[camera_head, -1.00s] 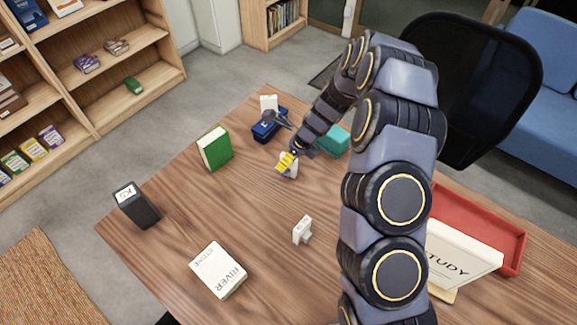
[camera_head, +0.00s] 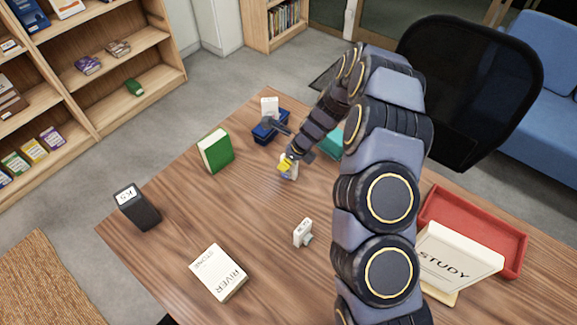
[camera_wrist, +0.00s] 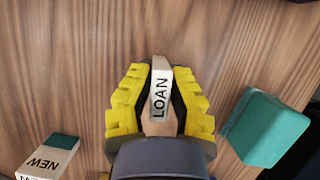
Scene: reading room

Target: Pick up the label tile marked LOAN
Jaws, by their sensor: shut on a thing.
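The LOAN label tile (camera_wrist: 160,93) is a small white piece with black lettering, seen between the two yellow fingers in the wrist view. My gripper (camera_wrist: 160,98) is shut on it, one finger on each side. In the head view my gripper (camera_head: 287,164) is low over the far part of the table, and the white tile (camera_head: 290,174) shows partly below its fingers. I cannot tell whether the tile touches the table.
A teal block (camera_wrist: 268,127) lies right of my gripper in the wrist view, and a NEW tile (camera_wrist: 46,160) lies lower left. A green book (camera_head: 215,150), a blue box (camera_head: 268,127), a white tile (camera_head: 302,233) and a red tray (camera_head: 505,248) stand on the table.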

